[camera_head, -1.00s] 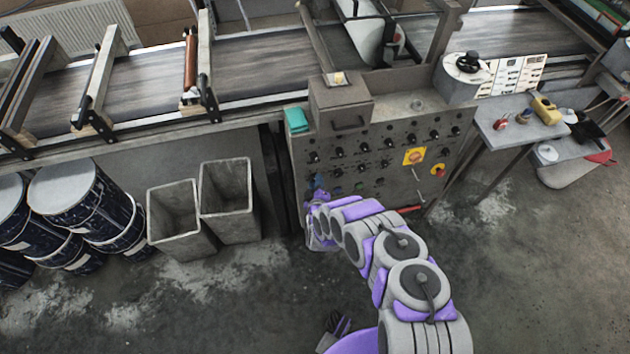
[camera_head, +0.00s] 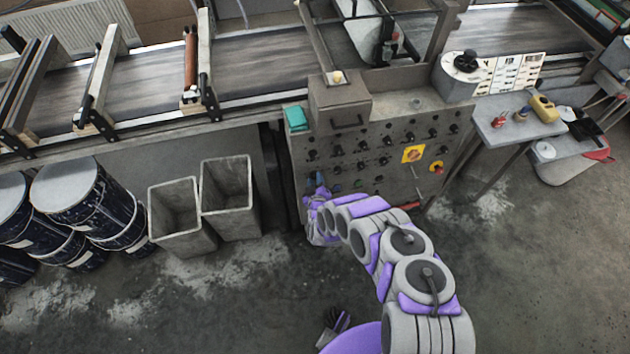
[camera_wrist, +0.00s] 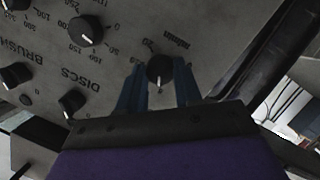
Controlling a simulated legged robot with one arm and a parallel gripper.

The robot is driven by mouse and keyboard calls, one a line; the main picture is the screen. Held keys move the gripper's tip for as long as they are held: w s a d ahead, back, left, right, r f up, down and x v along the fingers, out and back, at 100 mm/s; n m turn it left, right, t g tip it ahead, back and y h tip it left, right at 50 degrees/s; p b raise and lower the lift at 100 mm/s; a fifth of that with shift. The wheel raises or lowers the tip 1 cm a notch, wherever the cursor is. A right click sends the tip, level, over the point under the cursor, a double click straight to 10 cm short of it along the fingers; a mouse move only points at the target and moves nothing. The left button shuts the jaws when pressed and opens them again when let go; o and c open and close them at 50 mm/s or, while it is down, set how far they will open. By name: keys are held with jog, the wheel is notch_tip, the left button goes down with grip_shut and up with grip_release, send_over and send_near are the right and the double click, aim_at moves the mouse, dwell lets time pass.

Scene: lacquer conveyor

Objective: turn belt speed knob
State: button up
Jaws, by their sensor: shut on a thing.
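A black round knob (camera_wrist: 160,71) with a white pointer line sits on the grey control panel (camera_wrist: 120,50) in the wrist view. The panel lettering near it appears upside down. My gripper (camera_wrist: 159,84) has its two blue fingers on either side of this knob and is shut on it. In the head view the control panel (camera_head: 385,195) faces the floor area, and my gripper (camera_head: 318,192) is at its lower left corner. My arm hides the knob there.
Other black knobs (camera_wrist: 86,31) are close by, by labels reading DISCS and BRUSH. The conveyor (camera_head: 255,60) runs behind the panel. Two grey bins (camera_head: 228,200) and blue drums (camera_head: 70,195) stand at left. A side table (camera_head: 518,125) is at right.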

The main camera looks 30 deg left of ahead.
jog(key=o, duration=0.7)
jog(key=shift+d+f, duration=0.2)
jog(key=shift+f, duration=0.1)
jog(key=o, duration=0.3)
jog(key=shift+a+r, duration=0.15)
jog(key=shift+r, duration=0.05)
jog(key=shift+s, duration=0.1)
jog(key=p+v, duration=0.4)
jog(key=v, duration=1.3)
jog(key=shift+o, duration=0.2)
